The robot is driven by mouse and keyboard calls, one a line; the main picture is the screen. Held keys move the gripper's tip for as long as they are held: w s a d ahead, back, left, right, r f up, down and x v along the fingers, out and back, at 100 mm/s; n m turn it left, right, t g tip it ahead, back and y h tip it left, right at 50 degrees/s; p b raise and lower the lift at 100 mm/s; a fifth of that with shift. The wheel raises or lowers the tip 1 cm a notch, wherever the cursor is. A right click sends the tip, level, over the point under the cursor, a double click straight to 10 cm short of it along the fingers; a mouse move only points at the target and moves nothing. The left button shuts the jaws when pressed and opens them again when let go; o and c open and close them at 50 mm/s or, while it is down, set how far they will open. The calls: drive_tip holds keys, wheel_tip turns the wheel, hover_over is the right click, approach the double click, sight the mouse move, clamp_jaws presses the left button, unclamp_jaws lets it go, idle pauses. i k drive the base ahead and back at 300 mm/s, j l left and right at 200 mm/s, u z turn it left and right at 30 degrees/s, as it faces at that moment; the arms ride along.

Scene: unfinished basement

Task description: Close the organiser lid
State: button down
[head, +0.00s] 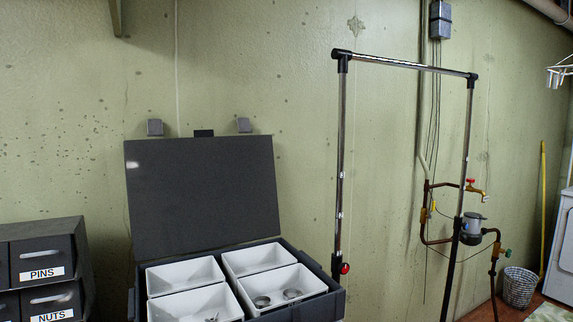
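The organiser (335,293) is a dark grey case at the bottom centre-left of the head view, cut off by the lower edge. Its lid (203,192) is a flat dark panel standing open, raised at the back of the case. Inside are white bins; the front right bin (283,290) holds metal rings, and the front left bin (193,305) has small metal parts. Latch-like tabs (204,133) show at the lid's top edge. My gripper is not in this view.
A dark drawer unit (42,262) labelled PINS and NUTS stands left of the organiser. A metal rail frame (341,180) stands close on its right. Behind is a green wall; pipes with a meter (472,225), a wire basket (519,287) and a white appliance (560,255) are farther right.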

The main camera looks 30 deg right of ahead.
sight(205, 191)
drive_tip(key=l, duration=0.5)
drive_tip(key=i+l, duration=0.15)
drive_tip(key=l, duration=0.9)
drive_tip(key=i+l+z, duration=0.1)
drive_tip(key=l, duration=0.4)
drive_tip(key=i+l, duration=0.15)
drive_tip(key=l, duration=0.9)
drive_tip(key=i+l, duration=0.15)
drive_tip(key=l, duration=0.35)
drive_tip(key=i+l, duration=0.1)
drive_tip(key=l, duration=0.4)
drive_tip(key=i+j, duration=0.1)
drive_tip(key=j, duration=0.35)
drive_tip(key=i+j, duration=0.1)
drive_tip(key=j, duration=0.35)
drive_tip(key=i+j, duration=0.1)
drive_tip(key=j, duration=0.35)
drive_tip(key=z, duration=0.05)
